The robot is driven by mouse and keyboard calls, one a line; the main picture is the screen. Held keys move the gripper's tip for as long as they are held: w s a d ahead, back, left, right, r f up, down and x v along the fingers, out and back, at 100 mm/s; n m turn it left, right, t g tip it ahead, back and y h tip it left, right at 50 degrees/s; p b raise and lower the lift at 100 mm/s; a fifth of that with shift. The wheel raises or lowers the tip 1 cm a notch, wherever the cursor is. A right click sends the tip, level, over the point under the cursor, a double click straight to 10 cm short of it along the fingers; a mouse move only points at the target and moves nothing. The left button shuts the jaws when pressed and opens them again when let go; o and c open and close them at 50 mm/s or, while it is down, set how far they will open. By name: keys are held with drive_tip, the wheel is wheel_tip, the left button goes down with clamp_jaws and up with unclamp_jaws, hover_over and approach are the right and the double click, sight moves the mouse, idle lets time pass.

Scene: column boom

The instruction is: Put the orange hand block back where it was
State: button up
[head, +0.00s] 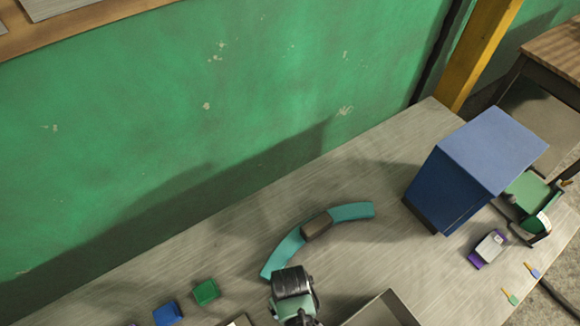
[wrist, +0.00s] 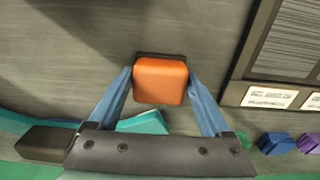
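The orange hand block (wrist: 160,82) shows in the wrist view, with rounded edges, between the two blue fingers of my gripper (wrist: 160,76). Both fingertips meet its sides, so my gripper looks shut on it. A thin dark strip (wrist: 160,55) shows just beyond the block's far edge. Whether the block touches the surface below cannot be told. In the head view my wrist (head: 292,282) is at the bottom centre, by the near end of a teal curved piece (head: 350,211). The fingers and the orange block are hidden there.
A dark brown block (head: 317,225) sits on the teal curve. A green block (head: 206,292) and a blue block (head: 168,313) lie left on the grey bench (head: 240,225). A large blue box (head: 440,190) stands right. A labelled dark-framed item (wrist: 245,65) is right in the wrist view.

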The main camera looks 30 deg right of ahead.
drive_tip(key=shift+o, duration=1)
drive_tip(key=shift+r, duration=0.1)
